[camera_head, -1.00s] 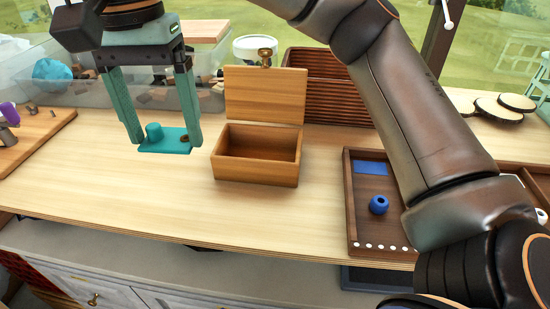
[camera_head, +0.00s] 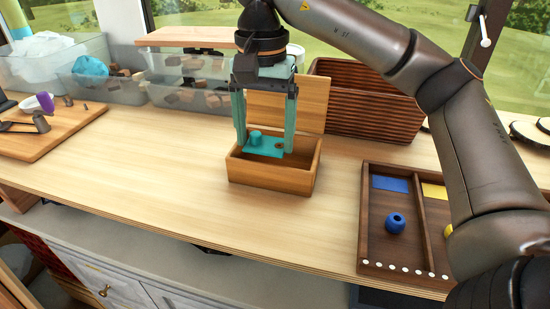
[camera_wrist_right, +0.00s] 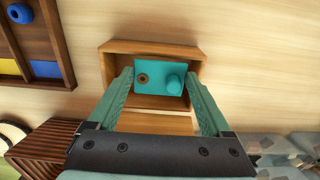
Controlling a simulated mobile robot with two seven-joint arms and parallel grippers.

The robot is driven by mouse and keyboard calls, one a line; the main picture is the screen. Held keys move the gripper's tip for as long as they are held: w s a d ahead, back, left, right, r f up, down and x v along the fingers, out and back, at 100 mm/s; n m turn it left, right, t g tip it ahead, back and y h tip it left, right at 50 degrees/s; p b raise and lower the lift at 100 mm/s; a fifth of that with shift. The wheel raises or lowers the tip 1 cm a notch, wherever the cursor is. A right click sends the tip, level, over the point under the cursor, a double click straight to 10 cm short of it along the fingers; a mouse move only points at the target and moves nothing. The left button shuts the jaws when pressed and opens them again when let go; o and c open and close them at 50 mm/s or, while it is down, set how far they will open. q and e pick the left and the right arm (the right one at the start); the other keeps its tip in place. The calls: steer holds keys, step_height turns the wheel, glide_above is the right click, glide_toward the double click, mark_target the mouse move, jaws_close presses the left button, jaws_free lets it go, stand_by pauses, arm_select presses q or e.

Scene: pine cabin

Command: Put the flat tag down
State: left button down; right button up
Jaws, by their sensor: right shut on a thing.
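The flat tag (camera_head: 268,148) is a teal plate with a round knob on one side and a small hole on the other. My right gripper (camera_head: 264,146) is shut on the tag, one finger at each end, pointing down. The tag is level at the mouth of an open wooden box (camera_head: 270,178); its lid stands up behind. In the right wrist view the tag (camera_wrist_right: 159,68) lies within the outline of the box (camera_wrist_right: 187,103). I cannot tell whether it touches the box floor. My left gripper is not in view.
A dark compartment tray (camera_head: 367,228) with a blue ring piece (camera_head: 395,223) is to the right. A dark slatted crate (camera_head: 365,105) and clear bins (camera_head: 185,98) stand behind. A wooden board (camera_head: 40,135) lies at the left. The table front-left of the box is clear.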

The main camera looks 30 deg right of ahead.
mark_target(274, 141)
steer(key=shift+w+d+f, duration=0.2)
steer(key=shift+d+f, duration=0.85)
steer(key=shift+f, duration=0.2)
step_height(274, 141, down, 3)
steer(key=shift+d+f, duration=0.1)
steer(key=shift+f, duration=0.15)
steer(key=o, duration=1.2)
